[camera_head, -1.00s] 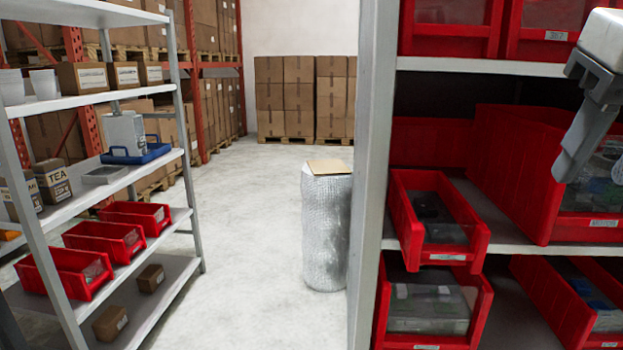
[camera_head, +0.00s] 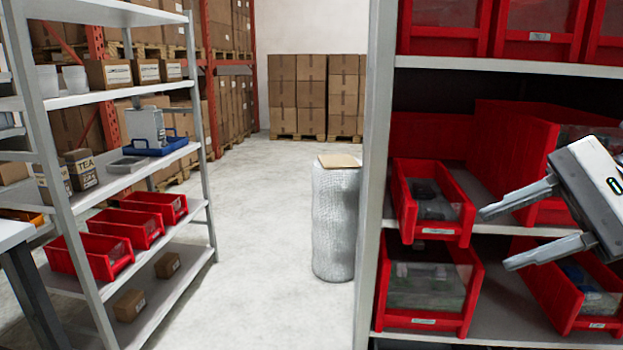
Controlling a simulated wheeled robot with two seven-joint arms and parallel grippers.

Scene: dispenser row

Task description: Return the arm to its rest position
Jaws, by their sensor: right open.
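My right gripper (camera_head: 494,239) comes in from the right edge in front of the right shelf rack. Its two grey fingers point left, are spread apart and hold nothing. It hangs in front of the red bins, just right of the small middle-shelf bin (camera_head: 408,213), and hides part of the larger red bin (camera_head: 528,160) behind it. I cannot tell how far the fingers are from the bins. My left gripper is not in view.
The right rack's grey post (camera_head: 374,180) stands at the picture's middle. A wrapped roll (camera_head: 335,225) stands on the floor beside it. The left rack (camera_head: 180,152) holds red bins, boxes and a blue tray (camera_head: 160,149). The aisle floor (camera_head: 260,220) is clear.

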